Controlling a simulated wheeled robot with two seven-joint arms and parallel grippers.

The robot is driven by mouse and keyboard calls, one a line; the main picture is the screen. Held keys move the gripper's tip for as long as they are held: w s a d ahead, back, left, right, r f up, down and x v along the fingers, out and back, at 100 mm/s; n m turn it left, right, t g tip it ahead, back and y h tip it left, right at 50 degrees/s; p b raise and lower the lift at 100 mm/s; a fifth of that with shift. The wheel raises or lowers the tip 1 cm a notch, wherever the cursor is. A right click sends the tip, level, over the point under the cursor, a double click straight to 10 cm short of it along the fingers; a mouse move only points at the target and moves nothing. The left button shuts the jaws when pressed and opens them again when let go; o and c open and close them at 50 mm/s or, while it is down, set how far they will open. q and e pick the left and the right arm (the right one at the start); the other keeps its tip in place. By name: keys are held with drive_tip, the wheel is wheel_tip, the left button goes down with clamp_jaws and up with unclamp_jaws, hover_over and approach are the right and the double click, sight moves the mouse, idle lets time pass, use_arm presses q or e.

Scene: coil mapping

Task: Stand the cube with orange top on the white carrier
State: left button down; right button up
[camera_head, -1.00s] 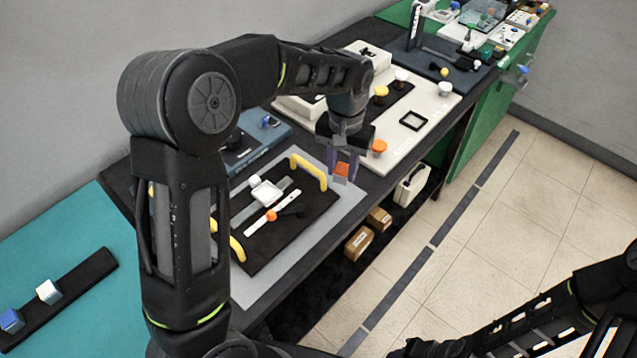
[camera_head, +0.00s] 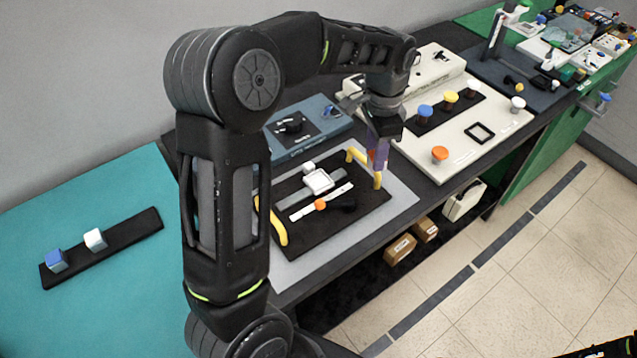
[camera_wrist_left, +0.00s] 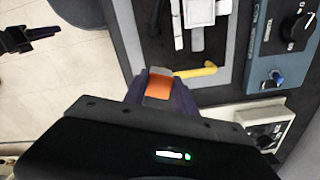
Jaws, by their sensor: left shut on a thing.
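My left gripper (camera_head: 377,160) is shut on the cube with orange top (camera_wrist_left: 160,85), which shows between the fingertips in the left wrist view. In the head view only a reddish sliver of the cube (camera_head: 371,157) shows. The gripper is above the right end of the black plate, beside the right yellow handle. The white carrier (camera_head: 318,181), a small square tray, sits on a grey rail on the plate, left of the gripper. It appears empty. A dark gripper-like part, seemingly my right gripper (camera_wrist_left: 42,33), shows over the floor in the left wrist view; its jaws are unclear.
The black plate (camera_head: 292,186) has yellow handles at both ends, the right one (camera_head: 365,166) close to the gripper. A white strip with an orange knob (camera_head: 320,204) lies in front of the carrier. A blue box (camera_head: 310,128) stands behind; a white panel (camera_head: 463,148) is right.

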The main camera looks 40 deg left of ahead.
use_arm(q)
drive_tip(key=s+a+r+m+b, duration=0.1)
drive_tip(key=s+a+m, duration=0.1)
drive_tip(key=a+m, duration=0.4)
drive_tip(key=s+a+r+m+b, duration=0.1)
drive_tip(key=s+a+m, duration=0.2)
drive_tip(key=a+m, duration=0.3)
drive_tip(key=shift+s+m+b, duration=0.25)
drive_tip(key=shift+m+b, duration=0.15)
drive_tip(key=shift+m, duration=0.4)
drive_tip(key=shift+f, duration=0.1)
hover_over(317, 179)
drive_tip(key=shift+f+p, duration=0.3)
drive_tip(key=shift+f, duration=2.75)
wheel_tip(317, 179, down, 3)
drive_tip(key=shift+f, duration=0.35)
drive_tip(key=shift+f, duration=0.15)
